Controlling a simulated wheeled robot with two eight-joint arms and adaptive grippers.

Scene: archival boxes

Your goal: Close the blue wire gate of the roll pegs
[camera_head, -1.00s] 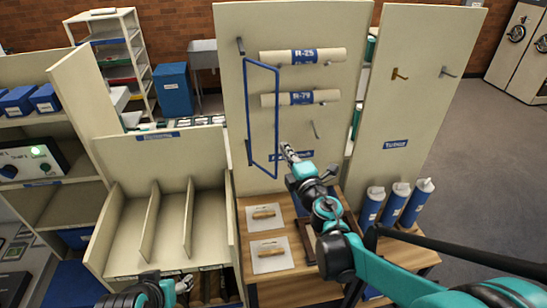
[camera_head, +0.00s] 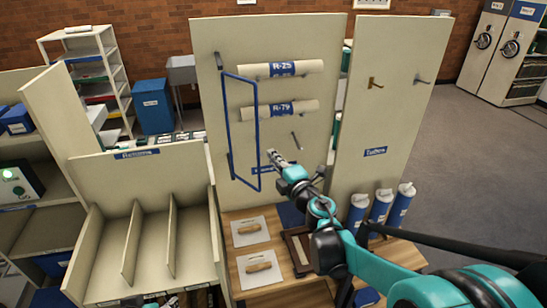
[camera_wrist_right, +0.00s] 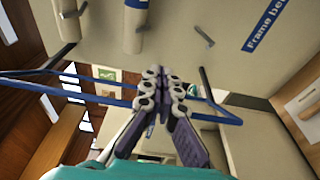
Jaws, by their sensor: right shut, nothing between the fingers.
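The blue wire gate (camera_head: 257,130) is a tall rectangular frame standing out from the cream peg panel (camera_head: 318,40), with its left side near the panel's left edge. Two labelled rolls, R-25 (camera_head: 303,67) and R-79 (camera_head: 300,108), lie on pegs to its right. My right gripper (camera_head: 273,157) is shut and empty, just right of the gate's outer upright near its lower end. In the right wrist view the blue wire (camera_wrist_right: 225,117) runs past both sides of the shut fingers (camera_wrist_right: 164,75); I cannot tell whether they touch it. My left gripper is barely visible at the bottom edge.
A bare peg (camera_head: 296,140) sticks out below the rolls. A second panel (camera_head: 345,165) with hooks stands to the right. A divided cream rack (camera_head: 120,225) stands to the left. Floor at the right is open.

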